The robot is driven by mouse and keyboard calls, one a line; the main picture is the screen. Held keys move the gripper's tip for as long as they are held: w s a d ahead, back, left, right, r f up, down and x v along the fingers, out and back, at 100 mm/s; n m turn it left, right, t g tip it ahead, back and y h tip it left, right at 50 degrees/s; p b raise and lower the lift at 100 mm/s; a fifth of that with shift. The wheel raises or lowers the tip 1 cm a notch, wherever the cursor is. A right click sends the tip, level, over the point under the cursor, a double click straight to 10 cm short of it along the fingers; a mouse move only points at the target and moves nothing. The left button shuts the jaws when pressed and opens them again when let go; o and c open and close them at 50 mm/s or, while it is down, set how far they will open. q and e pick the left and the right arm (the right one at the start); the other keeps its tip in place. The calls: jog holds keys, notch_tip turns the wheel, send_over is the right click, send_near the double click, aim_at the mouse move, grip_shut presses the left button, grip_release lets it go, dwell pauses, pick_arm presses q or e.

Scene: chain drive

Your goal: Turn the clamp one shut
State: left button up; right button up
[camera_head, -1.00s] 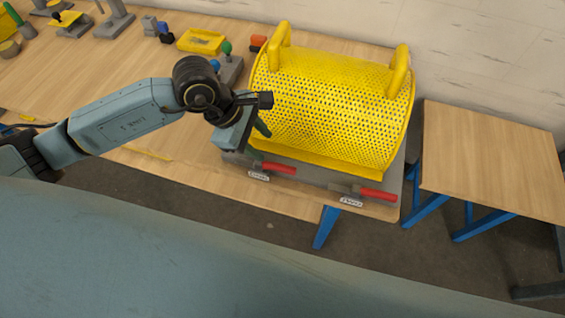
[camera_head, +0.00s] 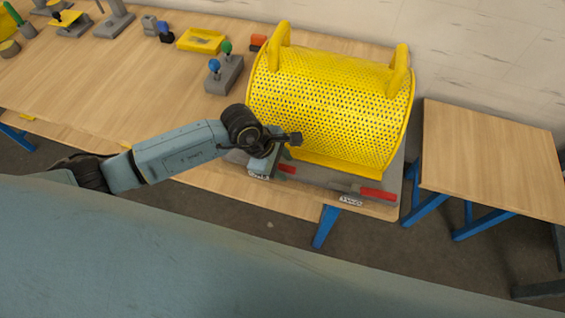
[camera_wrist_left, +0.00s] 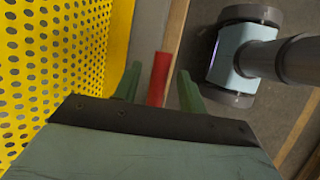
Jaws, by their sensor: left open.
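A clamp with a red handle (camera_head: 288,169) sits at the front left of the grey base, partly hidden behind my left gripper (camera_head: 272,168). In the left wrist view the red handle (camera_wrist_left: 159,72) stands between the two green fingers of my left gripper (camera_wrist_left: 160,92), with a gap on each side. The gripper is open. A second clamp with a red handle (camera_head: 378,194) lies flat at the front right of the base. Each clamp has a small white label, too small to read surely. My right gripper is not shown.
A yellow perforated guard (camera_head: 330,105) with two handles stands on the grey base (camera_head: 318,176), close behind the clamps. A block with blue and green knobs (camera_head: 224,78) stands to its left. A separate wooden table (camera_head: 490,160) is at the right. The table's middle left is clear.

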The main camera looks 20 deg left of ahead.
pick_arm(q)
grip_shut()
dwell(0.3)
